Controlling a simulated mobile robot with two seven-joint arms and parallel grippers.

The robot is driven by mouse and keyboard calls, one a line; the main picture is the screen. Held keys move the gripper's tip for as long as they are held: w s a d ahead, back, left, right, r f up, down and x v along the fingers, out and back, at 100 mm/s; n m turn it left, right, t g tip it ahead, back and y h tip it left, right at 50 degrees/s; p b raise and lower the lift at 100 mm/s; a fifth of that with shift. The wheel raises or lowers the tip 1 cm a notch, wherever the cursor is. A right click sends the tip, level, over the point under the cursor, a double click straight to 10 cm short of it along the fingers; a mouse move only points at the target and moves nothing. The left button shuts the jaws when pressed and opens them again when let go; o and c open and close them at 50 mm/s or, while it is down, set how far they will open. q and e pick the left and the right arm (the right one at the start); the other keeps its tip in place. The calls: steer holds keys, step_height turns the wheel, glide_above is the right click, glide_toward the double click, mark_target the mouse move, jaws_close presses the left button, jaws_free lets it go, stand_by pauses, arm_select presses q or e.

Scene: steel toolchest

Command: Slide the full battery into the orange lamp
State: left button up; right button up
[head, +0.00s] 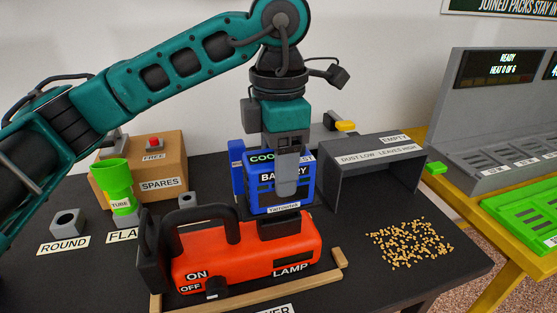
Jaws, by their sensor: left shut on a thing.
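The orange lamp (245,262) lies on the black bench, with a black handle at its left and an ON/OFF switch in front. My left gripper (288,192) points down over the lamp's right half, shut on the battery. A dark block (279,229), which looks like the lower part of the battery, shows at the lamp's top under the fingertips. I cannot tell how far it sits in the lamp. The fingers hide part of the hold and of the blue item behind. My right gripper is out of view.
A blue item marked BATTERY (307,184) stands behind the gripper. A grey hood (334,184) is at right, beside scattered pellets (408,243). A wooden strip (322,275) edges the lamp. A green tube (117,184) and a SPARES box (166,164) stand at left. A yellow-edged table is far right.

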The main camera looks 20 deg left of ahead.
arm_select(q)
steer(key=shift+f+b, duration=0.95)
steer(key=shift+f, duration=0.3)
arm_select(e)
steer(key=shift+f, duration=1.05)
arm_select(q)
steer(key=o, duration=1.6)
steer(key=shift+r, duration=0.55)
step_height(320, 180, up, 11)
steer(key=p, duration=0.2)
steer(key=shift+f+p, duration=0.1)
steer(key=shift+p, duration=0.3)
steer(key=shift+r, duration=0.55)
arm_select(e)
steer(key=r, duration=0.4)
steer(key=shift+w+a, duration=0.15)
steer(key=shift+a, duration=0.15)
